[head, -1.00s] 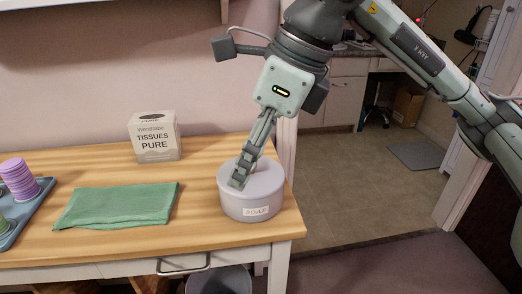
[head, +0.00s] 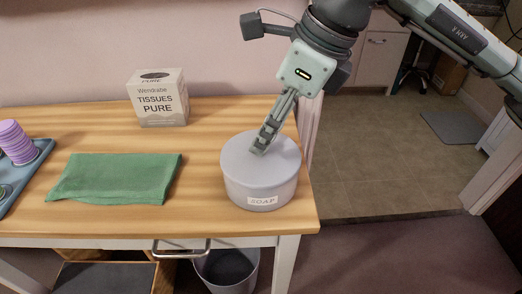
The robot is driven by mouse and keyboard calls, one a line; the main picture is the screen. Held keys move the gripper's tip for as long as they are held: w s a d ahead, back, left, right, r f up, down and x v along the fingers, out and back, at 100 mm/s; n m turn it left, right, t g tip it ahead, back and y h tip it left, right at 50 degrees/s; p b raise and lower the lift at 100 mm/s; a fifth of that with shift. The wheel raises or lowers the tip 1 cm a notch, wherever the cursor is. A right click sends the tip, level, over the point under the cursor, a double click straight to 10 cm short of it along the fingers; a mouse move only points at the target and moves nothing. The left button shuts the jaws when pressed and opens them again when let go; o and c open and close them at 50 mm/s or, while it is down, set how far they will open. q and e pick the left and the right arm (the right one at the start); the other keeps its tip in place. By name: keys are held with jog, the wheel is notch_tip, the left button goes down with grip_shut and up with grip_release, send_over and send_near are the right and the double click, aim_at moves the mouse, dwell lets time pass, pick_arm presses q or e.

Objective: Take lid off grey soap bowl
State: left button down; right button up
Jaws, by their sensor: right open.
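The grey soap bowl (head: 238,188) stands upright near the right end of the wooden table, with a "SOAP" label on its front. Its grey lid (head: 240,152) is on top of it. My right gripper (head: 259,150) comes down from the upper right, with its fingertips over the middle of the lid. It is open. The fingers hide the centre of the lid, so I cannot tell whether they touch it or whether a knob is there. My left gripper is not in view.
A tissue box (head: 160,100) stands at the back of the table (head: 90,222). A folded green cloth (head: 117,177) lies left of the bowl. A blue tray (head: 35,165) with purple discs (head: 16,141) is at the far left. A bin (head: 228,272) stands under the table.

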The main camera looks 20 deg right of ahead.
jog(key=shift+x, duration=1.3)
jog(key=shift+d, duration=0.1)
grip_shut()
jog(key=shift+r, duration=0.15)
